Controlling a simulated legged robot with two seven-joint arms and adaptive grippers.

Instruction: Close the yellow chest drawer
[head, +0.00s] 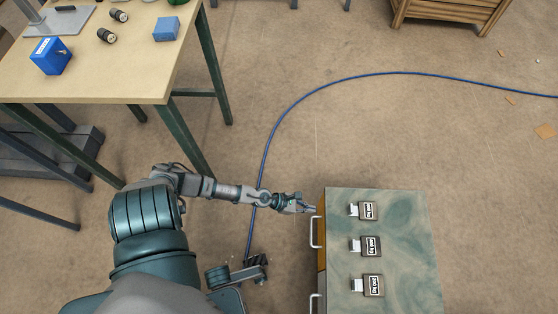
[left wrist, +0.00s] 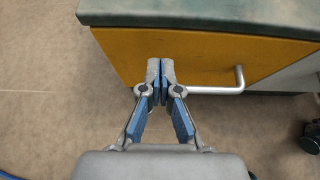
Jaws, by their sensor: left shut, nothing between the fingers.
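The yellow drawer (head: 321,252) is in the left side of the chest (head: 410,250), under its green top. In the left wrist view its yellow front (left wrist: 205,55) sits close under the top's edge; I cannot tell whether a small gap remains. Its metal handle shows in the head view (head: 313,232) and in the left wrist view (left wrist: 225,89). My left gripper (head: 313,209) is shut and empty. Its fingertips (left wrist: 160,63) are at the yellow front, beside the handle's end; contact is not certain. My right gripper is out of view.
A grey drawer front with another handle (head: 312,302) adjoins the yellow one. Several small labelled items lie on the chest top. A workbench (head: 100,80) with blue boxes stands at upper left. A blue cable (head: 300,100) curves across the otherwise open floor.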

